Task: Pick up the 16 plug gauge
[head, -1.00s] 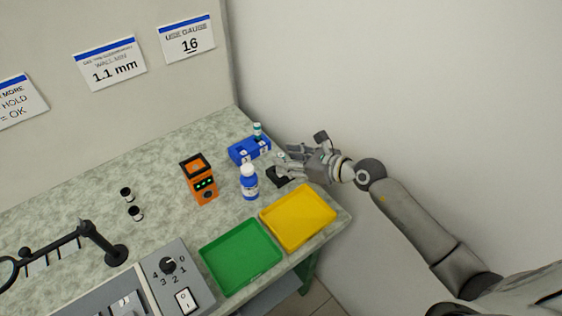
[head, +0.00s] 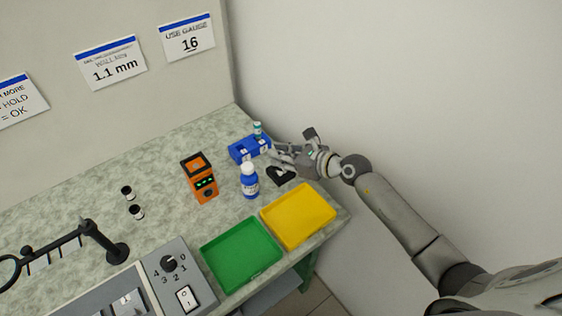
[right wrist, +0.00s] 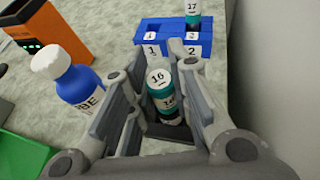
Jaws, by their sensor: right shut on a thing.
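The 16 plug gauge (right wrist: 163,93), a teal and black cylinder with a white top marked 16, stands between the fingers of my right gripper (right wrist: 164,108) in the right wrist view. The fingers are shut on it. In the head view my right gripper (head: 281,157) is at the right of the bench, close to the blue rack, and its fingers hide the gauge. Another gauge marked 17 (right wrist: 193,14) stands at position 2 of the blue rack (right wrist: 173,30). My left gripper is not in view.
A blue-and-white bottle (head: 249,182) stands just left of my right gripper, with an orange device (head: 199,178) farther left. Yellow (head: 299,216) and green (head: 241,252) trays are near the front edge. A wall is at right.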

